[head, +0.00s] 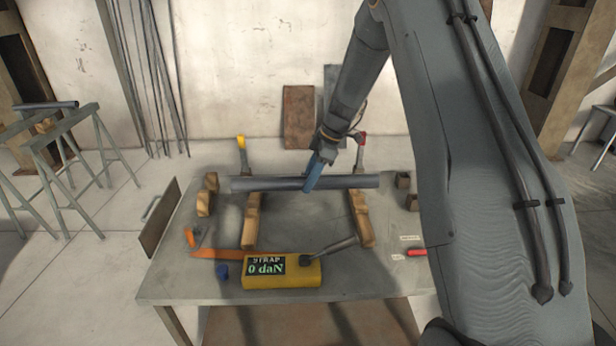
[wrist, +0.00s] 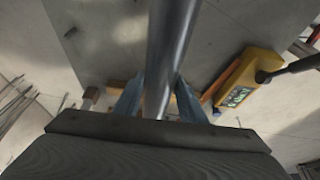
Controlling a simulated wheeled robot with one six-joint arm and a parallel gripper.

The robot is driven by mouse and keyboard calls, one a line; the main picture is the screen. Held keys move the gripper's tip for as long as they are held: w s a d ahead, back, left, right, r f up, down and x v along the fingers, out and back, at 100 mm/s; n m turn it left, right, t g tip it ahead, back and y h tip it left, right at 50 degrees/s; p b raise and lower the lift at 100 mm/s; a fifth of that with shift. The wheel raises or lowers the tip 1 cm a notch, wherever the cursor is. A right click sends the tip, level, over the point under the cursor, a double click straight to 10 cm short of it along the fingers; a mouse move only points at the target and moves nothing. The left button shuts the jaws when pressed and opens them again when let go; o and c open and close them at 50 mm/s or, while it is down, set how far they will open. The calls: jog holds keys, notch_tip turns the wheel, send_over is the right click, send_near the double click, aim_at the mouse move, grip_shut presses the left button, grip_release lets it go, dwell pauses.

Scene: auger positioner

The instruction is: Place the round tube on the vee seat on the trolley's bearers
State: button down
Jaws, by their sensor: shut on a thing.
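The round tube (head: 350,182) is a long dark grey pipe lying crosswise above the trolley top in the head view. My gripper (head: 313,178) has blue fingers and is shut on the tube near its middle. In the wrist view the tube (wrist: 170,50) runs between the two blue fingers (wrist: 158,100). Two wooden bearers, the left one (head: 251,222) and the right one (head: 361,220), stand on the trolley below the tube. The tube crosses over both; whether it touches them I cannot tell. The notches under the tube are hidden.
A yellow strap gauge (head: 283,272) reading 0 daN, with a grey handle, sits at the front of the trolley top (head: 180,285). A loose wooden block (head: 207,195) stands at left. An orange strap (head: 215,253) lies front left. A red-handled item (head: 416,253) lies at right.

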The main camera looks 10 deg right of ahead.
aim_at(324, 177)
jog(key=shift+f+p, duration=0.75)
jog(key=shift+f, duration=2.3)
jog(key=shift+f, duration=0.1)
jog(key=c, duration=1.2)
grip_release()
jog(key=shift+f, duration=0.1)
jog(key=shift+o, duration=0.2)
jog(key=b+v, duration=0.3)
jog(key=v, duration=0.8)
jog(key=shift+s+d+r, duration=0.1)
jog(key=shift+r, duration=0.3)
jog(key=shift+s+r, duration=0.2)
jog(key=shift+s, duration=0.05)
jog(key=s+a+m+h, duration=0.2)
jog(key=s+m, duration=0.6)
jog(key=s, duration=0.8)
jog(key=s+a+m+h, duration=0.2)
jog(key=s+m, duration=0.5)
jog(key=s, duration=0.8)
jog(key=shift+s+a+r+m, duration=0.2)
jog(key=shift+s+r+m, duration=0.15)
jog(key=shift+s+m, duration=0.05)
